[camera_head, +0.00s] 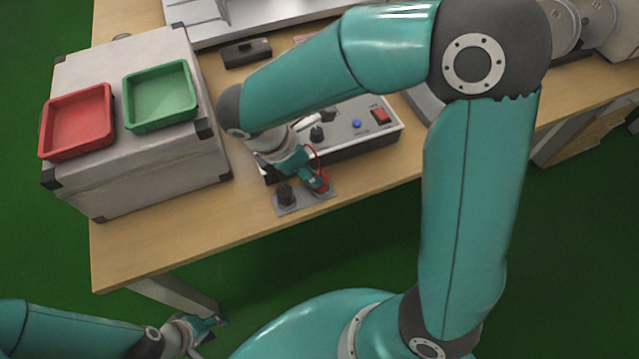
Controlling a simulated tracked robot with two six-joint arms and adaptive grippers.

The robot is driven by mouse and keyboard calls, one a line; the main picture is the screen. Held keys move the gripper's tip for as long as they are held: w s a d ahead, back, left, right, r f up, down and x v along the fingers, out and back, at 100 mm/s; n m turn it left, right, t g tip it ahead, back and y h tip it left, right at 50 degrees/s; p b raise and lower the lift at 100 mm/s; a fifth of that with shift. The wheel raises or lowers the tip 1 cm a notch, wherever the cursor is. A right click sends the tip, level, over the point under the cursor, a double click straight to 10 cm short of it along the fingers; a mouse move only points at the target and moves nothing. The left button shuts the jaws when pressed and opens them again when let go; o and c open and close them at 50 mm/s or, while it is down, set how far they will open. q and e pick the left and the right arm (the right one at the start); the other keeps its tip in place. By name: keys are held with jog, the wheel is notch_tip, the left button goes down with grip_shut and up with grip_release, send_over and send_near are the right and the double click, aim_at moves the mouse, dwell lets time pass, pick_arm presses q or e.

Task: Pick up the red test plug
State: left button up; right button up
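The red test plug (322,187) shows as a small red patch with a thin red cable, at the right end of a grey holder plate (304,204) near the table's front edge. A black plug (286,195) stands upright at the left end of this plate. My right gripper (317,182) points down at the red plug, with its fingers right at it. The fingers hide most of the plug, and I cannot tell whether they are closed on it. My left gripper (208,329) is open and empty at the lower left, below the table's front edge.
A test box (348,130) with a red switch and blue button lies behind the holder plate. A grey case (150,165) carries a red tray (77,122) and a green tray (160,96). A black block (246,53) lies farther back. The wooden table (170,245) is bare at front left.

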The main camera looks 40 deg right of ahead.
jog(key=shift+x, duration=3.85)
jog(key=shift+d, duration=0.15)
grip_shut()
